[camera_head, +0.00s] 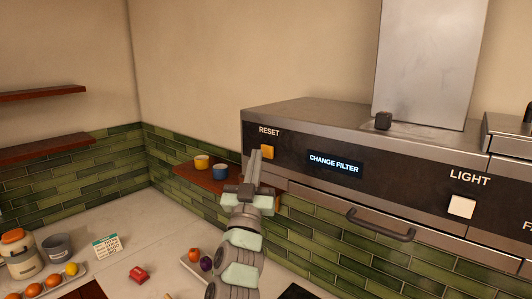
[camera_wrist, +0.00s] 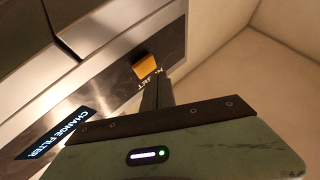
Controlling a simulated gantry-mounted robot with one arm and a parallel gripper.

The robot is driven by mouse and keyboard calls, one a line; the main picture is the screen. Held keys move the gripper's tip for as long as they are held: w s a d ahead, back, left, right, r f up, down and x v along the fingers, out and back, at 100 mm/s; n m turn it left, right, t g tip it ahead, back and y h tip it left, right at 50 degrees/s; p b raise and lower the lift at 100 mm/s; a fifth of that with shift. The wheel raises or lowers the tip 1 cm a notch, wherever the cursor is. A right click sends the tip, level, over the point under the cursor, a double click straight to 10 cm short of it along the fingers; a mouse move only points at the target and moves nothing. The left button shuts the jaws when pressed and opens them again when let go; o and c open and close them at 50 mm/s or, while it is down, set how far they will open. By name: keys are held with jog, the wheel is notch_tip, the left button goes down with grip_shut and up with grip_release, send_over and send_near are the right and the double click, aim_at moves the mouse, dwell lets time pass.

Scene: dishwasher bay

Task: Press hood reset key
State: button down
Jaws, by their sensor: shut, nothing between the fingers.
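The reset key (camera_head: 267,152) is an orange-yellow square button under the word RESET, at the left end of the hood's front panel. It also shows in the wrist view (camera_wrist: 147,66), at the upper middle. My gripper (camera_head: 256,153) is shut and empty, with its fingertips just below and left of the key in the head view. In the wrist view the fingers (camera_wrist: 157,92) point up toward the key, just below it. I cannot tell whether the tips touch the panel. The hood's display (camera_head: 334,163) reads CHANGE FILTER.
A white LIGHT key (camera_head: 461,207) is further right on the hood (camera_head: 300,120), with a bar handle (camera_head: 380,226) below. Several foods lie on the counter (camera_head: 150,225).

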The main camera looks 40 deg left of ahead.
jog(key=shift+w, duration=0.1)
jog(key=shift+w, duration=0.3)
jog(key=shift+w, duration=0.45)
dwell(0.6)
jog(key=shift+s, duration=0.85)
jog(key=shift+s, duration=0.15)
jog(key=shift+s+a+b, duration=0.1)
jog(key=shift+s+b, duration=0.3)
jog(key=shift+s, duration=2)
